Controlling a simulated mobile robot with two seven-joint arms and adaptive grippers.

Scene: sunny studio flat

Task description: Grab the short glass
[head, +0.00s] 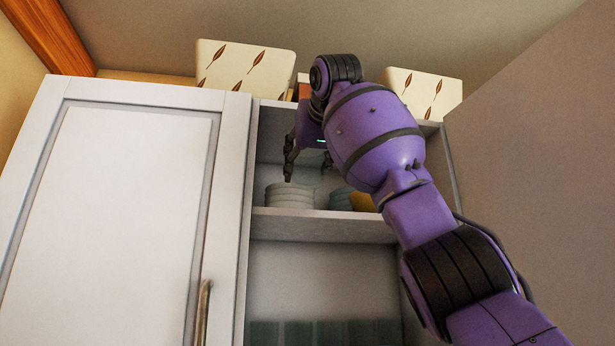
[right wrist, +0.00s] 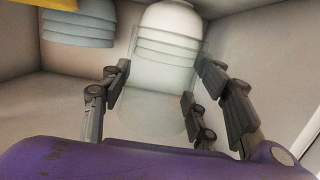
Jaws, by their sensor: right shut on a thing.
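My right gripper (head: 291,162) reaches into the open upper shelf of the cabinet in the head view. In the right wrist view its fingers (right wrist: 160,82) are shut around a clear, faintly visible short glass (right wrist: 150,112). The glass is see-through and its edges are hard to make out. In the head view I cannot make the glass out, and my right arm covers part of the shelf. My left gripper is in neither view.
A stack of pale bowls (head: 290,196) stands close by the fingers; it also shows in the wrist view (right wrist: 168,38). Blue-grey bowls (right wrist: 80,24) and a yellow item (head: 362,202) are beside it. A closed white door (head: 120,200) is left; greenish glasses (head: 300,333) stand below.

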